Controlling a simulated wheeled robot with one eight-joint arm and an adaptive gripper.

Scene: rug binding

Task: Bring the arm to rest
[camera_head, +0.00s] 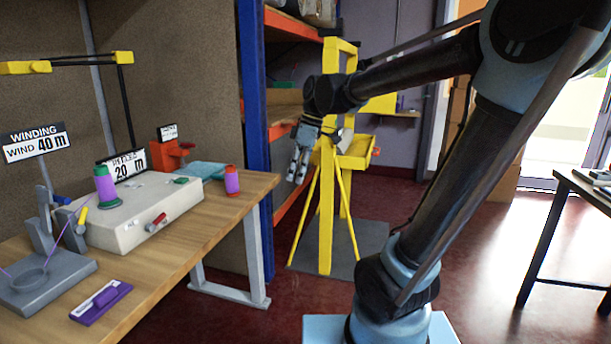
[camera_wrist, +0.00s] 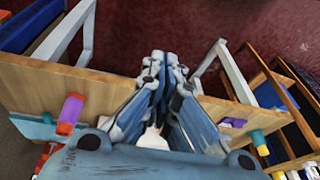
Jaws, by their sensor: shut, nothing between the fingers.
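My gripper (camera_head: 298,166) hangs with its fingers pointing down, beyond the right end of the wooden table and in front of the yellow stand. Its fingers are shut with nothing between them. In the wrist view my gripper (camera_wrist: 166,62) shows its fingers close together over the dark red floor. My arm reaches from its base at the lower right, up and then across to the left. The arm stands clear of the table in the head view.
The wooden table (camera_head: 185,238) bears a white box (camera_head: 145,214), a green spool (camera_head: 106,186), a purple-and-orange spool (camera_head: 232,181) and a grey winder (camera_head: 45,285). A yellow stand (camera_head: 326,210) is behind my gripper. Another table (camera_head: 588,188) is at the right. Red floor lies between.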

